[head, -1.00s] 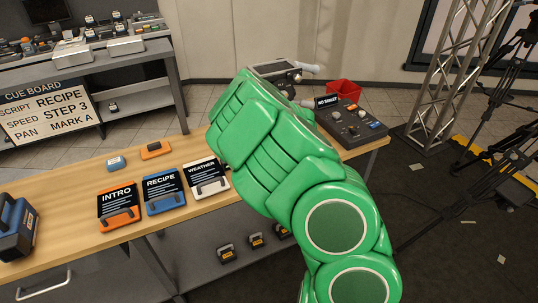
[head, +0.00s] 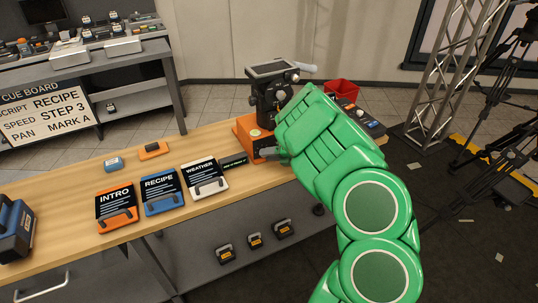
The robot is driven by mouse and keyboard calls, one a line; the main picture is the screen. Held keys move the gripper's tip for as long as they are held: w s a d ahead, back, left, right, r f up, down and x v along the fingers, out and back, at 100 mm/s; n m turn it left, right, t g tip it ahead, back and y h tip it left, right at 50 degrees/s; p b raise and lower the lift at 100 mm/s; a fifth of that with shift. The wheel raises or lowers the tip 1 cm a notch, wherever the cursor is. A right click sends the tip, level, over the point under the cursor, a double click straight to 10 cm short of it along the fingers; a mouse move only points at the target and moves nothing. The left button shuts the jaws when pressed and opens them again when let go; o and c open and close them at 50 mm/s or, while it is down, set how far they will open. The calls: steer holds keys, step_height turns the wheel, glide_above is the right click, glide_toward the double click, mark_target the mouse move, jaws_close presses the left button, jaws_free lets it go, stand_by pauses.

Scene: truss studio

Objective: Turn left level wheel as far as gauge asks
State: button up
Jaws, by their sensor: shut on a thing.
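A dark camera head (head: 274,92) with a grey top screen stands on an orange levelling base (head: 246,137) at the table's back edge. A round pale green bubble level (head: 255,133) sits on the base. A small black gauge (head: 234,161) with green lettering lies at the base's front left; its text is too small to read. My gripper (head: 268,153) is low at the base's front, its grey tip just showing past my green arm. It is shut on the left level wheel, which is mostly hidden by the gripper and arm.
Cards marked INTRO (head: 116,202), RECIPE (head: 161,190) and WEATHER (head: 203,176) lie left of the base. A control box (head: 362,119) and a red bin (head: 342,91) are behind my arm.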

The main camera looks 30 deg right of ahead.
steer(key=m+y, duration=0.1)
steer(key=m+t+y, duration=0.1)
steer(key=y, duration=0.1)
steer(key=shift+d+f, duration=0.15)
steer(key=shift+f, duration=0.05)
steer(key=shift+f+m+t+y, duration=0.2)
steer(key=shift+m+t+y, duration=0.6)
steer(key=shift+m, duration=0.3)
steer(key=o, duration=1)
steer(key=shift+o, duration=0.2)
steer(key=shift+v, duration=3.9)
steer(key=shift+f, duration=0.1)
